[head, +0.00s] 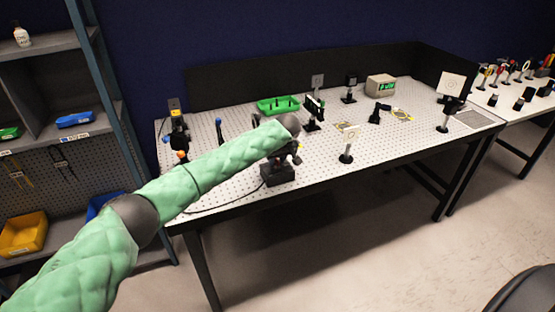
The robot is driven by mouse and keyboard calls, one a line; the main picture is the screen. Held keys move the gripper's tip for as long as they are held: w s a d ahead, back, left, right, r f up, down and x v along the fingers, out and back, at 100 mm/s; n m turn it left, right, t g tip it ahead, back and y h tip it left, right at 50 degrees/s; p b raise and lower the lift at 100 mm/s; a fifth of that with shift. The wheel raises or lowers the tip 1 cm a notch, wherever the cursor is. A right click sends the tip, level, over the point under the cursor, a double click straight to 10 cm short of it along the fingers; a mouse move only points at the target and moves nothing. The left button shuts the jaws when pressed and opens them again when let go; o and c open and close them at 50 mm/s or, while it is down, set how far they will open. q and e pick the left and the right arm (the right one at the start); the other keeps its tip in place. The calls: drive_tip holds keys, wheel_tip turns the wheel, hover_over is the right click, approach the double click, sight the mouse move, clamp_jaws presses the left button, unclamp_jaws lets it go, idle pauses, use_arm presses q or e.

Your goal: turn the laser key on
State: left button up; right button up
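My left arm reaches in from the lower left across the front left of the perforated optical table (395,143). My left gripper (289,150) is beyond the grey wrist, low over the table's front edge. It is small, dark and partly hidden, so its fingers cannot be made out. A black box (279,175) with a cable stands at the front edge, just below the gripper. I cannot tell whether they touch. No laser key can be made out; the arm may hide part of the box. My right gripper is not in view.
Optics mounts (346,147) stand right of the gripper. A green tray (279,105) and a beige box with a green display (381,85) are farther back. A black panel (250,88) closes the back. A shelf unit (60,130) stands left; open floor lies in front.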

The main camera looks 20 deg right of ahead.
use_arm(q)
clamp_jaws()
